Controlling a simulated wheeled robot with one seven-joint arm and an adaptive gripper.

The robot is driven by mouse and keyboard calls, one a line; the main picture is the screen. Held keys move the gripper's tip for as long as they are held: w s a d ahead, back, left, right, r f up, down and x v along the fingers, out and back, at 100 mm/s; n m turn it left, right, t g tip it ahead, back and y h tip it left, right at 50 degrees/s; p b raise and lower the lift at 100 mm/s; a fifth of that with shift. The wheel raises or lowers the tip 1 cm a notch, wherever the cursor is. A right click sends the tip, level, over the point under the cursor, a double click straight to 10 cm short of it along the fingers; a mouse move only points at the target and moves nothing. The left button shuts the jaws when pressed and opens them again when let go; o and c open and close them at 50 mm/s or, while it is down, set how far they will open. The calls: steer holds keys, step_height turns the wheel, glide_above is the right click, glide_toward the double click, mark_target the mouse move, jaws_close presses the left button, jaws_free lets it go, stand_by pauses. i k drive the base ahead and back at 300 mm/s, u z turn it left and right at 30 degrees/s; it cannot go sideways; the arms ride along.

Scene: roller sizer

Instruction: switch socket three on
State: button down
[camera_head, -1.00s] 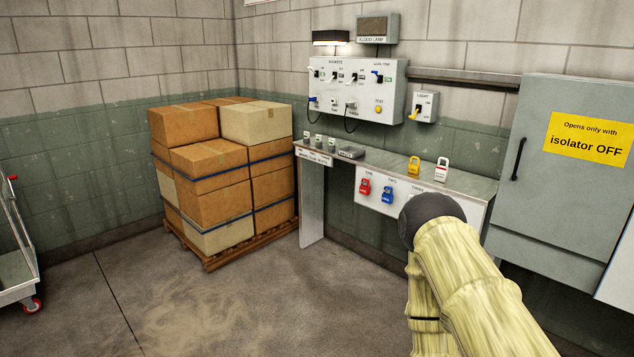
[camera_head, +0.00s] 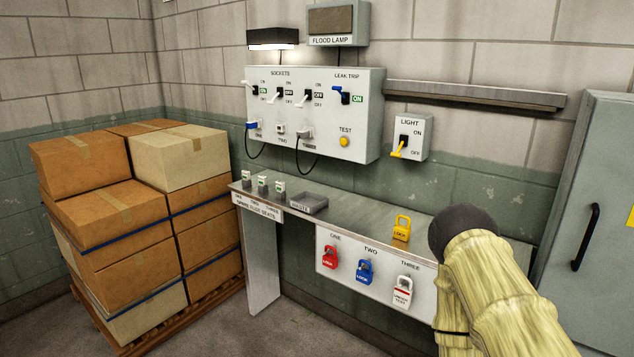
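The socket two switch (camera_head: 277,95) is also down with an OFF tag. A grey plug (camera_head: 305,133) with a black cable sits in socket three. The blue leak trip switch (camera_head: 338,94) is up by a green ON tag. My gripper is out of view; only part of my arm shows at lower right.
A metal shelf (camera_head: 345,210) below the panel holds a small waste tray (camera_head: 306,202) and a yellow padlock (camera_head: 402,228). Red, blue and white padlocks hang on its front board. Stacked boxes (camera_head: 105,215) stand left; a grey cabinet (camera_head: 600,190) stands right. The light switch (camera_head: 405,142) is down.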

mark_target(300, 106)
steer(key=u, duration=0.25)
steer(key=i, duration=1.45)
steer(key=u, duration=0.25)
